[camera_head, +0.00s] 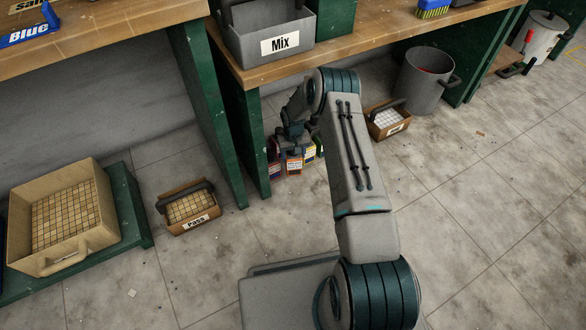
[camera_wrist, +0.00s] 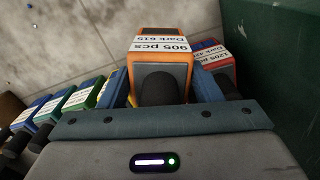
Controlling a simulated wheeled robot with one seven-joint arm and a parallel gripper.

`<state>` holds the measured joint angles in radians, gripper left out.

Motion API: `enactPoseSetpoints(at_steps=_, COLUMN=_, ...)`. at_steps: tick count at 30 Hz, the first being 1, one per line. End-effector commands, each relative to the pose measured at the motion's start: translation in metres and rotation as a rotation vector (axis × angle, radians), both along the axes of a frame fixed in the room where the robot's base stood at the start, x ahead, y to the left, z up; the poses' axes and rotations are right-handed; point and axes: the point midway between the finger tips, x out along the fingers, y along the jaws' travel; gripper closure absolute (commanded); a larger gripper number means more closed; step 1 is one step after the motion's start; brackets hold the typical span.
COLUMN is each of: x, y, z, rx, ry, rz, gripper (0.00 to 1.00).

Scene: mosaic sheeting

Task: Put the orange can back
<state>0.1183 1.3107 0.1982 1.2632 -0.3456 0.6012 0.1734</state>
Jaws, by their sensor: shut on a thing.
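The orange can (camera_wrist: 165,42) has a white label reading "905 pcs" and fills the top middle of the wrist view. In the head view the orange can (camera_head: 294,163) is among other cans on the floor under the bench, below my gripper (camera_head: 293,138). Whether the can touches the floor is hidden.
A red can (camera_wrist: 214,62) is close on the right; blue (camera_wrist: 50,108) and green (camera_wrist: 82,97) cans stand left. A green bench leg (camera_head: 247,140) is left of my gripper. A "Pass" box (camera_head: 188,208) and a grey bin (camera_head: 425,80) stand on the floor.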

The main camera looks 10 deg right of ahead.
Motion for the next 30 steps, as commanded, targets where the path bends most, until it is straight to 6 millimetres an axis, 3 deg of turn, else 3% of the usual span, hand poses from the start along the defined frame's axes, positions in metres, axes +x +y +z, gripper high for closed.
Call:
enactPoseSetpoints(at_steps=1, x=0.0, y=-0.003, z=-0.015, rx=0.0, ry=-0.001, rz=-0.005, gripper=1.0)
enactPoseSetpoints(at_steps=13, x=0.0, y=0.0, z=-0.061, rx=0.001, ry=-0.001, rz=-0.002, gripper=1.0)
enactPoseSetpoints(at_steps=26, x=0.001, y=0.0, z=-0.065, rx=0.0, ry=-0.002, rz=-0.001, gripper=1.0)
enactPoseSetpoints(at_steps=27, x=0.0, y=0.0, z=-0.066, rx=0.0, ry=-0.001, rz=0.0, gripper=0.31)
enactPoseSetpoints(at_steps=28, x=0.0, y=0.0, z=-0.066, rx=0.0, ry=-0.001, rz=-0.001, gripper=0.22)
enactPoseSetpoints(at_steps=30, x=0.0, y=0.0, z=-0.066, rx=0.0, ry=-0.001, rz=-0.001, gripper=0.2)
